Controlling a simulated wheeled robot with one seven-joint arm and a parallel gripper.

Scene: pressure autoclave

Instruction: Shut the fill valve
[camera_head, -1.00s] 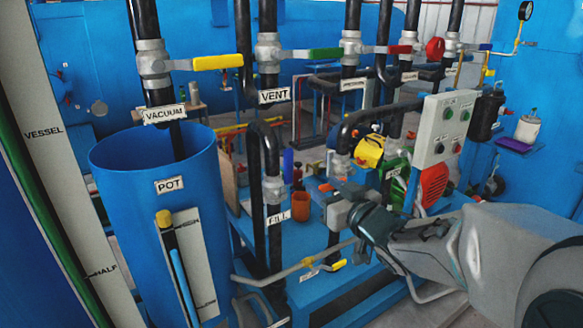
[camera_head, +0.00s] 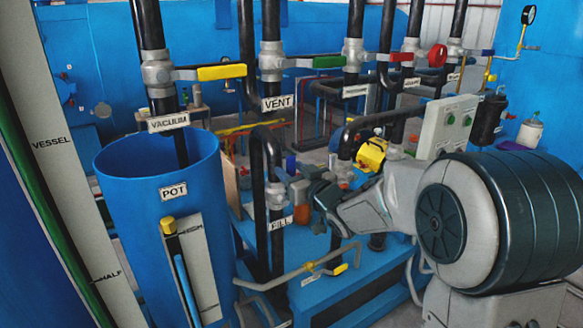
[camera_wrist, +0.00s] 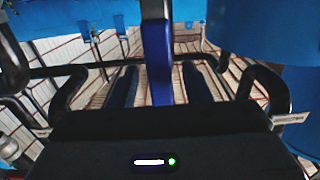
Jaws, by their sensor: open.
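The fill valve (camera_head: 275,196) is a grey body on a black vertical pipe, just above the FILL label (camera_head: 281,222), right of the blue pot. My gripper (camera_head: 298,192) is at its right side, very close to it; its hand hides the valve's handle in the head view. In the wrist view my gripper (camera_wrist: 160,87) is open, with a dark finger on each side. A blue bar (camera_wrist: 158,65), which looks like a lever, stands upright between the fingers, with gaps on both sides. I cannot tell whether anything touches it.
The blue pot (camera_head: 120,172) stands at left. Yellow, green and red levers line the pipes above. A bent grey pipe with a small yellow lever (camera_head: 341,269) runs below my gripper. A control box (camera_head: 447,127) stands behind my arm.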

